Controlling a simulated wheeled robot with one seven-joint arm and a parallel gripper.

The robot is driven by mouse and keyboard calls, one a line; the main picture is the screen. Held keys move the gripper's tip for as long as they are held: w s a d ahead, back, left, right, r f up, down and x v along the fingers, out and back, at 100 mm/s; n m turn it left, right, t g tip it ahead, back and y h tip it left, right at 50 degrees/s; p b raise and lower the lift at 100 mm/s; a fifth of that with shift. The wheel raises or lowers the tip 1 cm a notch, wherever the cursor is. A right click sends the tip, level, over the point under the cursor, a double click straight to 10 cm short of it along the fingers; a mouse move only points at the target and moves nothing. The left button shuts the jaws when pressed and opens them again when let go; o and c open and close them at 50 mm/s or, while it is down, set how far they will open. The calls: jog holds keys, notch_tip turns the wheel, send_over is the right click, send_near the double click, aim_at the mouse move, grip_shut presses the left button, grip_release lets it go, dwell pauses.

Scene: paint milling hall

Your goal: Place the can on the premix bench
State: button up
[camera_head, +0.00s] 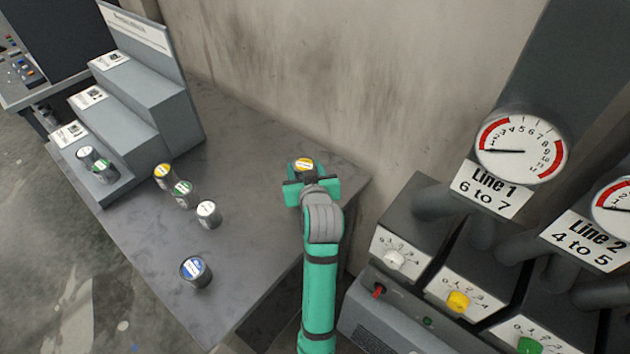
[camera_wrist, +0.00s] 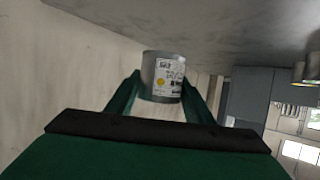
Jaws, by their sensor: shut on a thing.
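A small can with a yellow lid (camera_head: 304,164) is held in my gripper (camera_head: 306,178) in the head view, over the right back part of the grey bench (camera_head: 250,262), near the wall. In the wrist view the can's end meets or nearly meets the grey surface. I cannot tell whether it touches. My arm hides part of the bench's right edge.
Several cans stand on the bench: a yellow-lidded one (camera_head: 163,175), a green one (camera_head: 182,192), a white one (camera_head: 208,213) and a blue one (camera_head: 195,271). A stepped grey rack (camera_head: 140,95) is at the left. Gauges and a knob panel (camera_head: 440,275) stand right.

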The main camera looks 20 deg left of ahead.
jog(key=f, duration=0.1)
jog(key=w+d+f, duration=0.2)
jog(key=shift+f, duration=0.2)
jog(key=shift+w+d+f, duration=0.1)
jog(key=shift+f, duration=0.8)
jog(key=shift+w+d+f, duration=0.1)
jog(key=shift+f, duration=0.75)
jog(key=shift+f, duration=0.15)
jog(key=o, duration=1.2)
jog(key=shift+c, duration=0.2)
jog(key=shift+s+d+r, duration=0.1)
jog(key=shift+s+r, duration=0.05)
jog(key=shift+r, duration=0.05)
jog(key=v, duration=1.1)
jog(key=shift+s+d+r, duration=0.1)
jog(key=shift+s, duration=0.2)
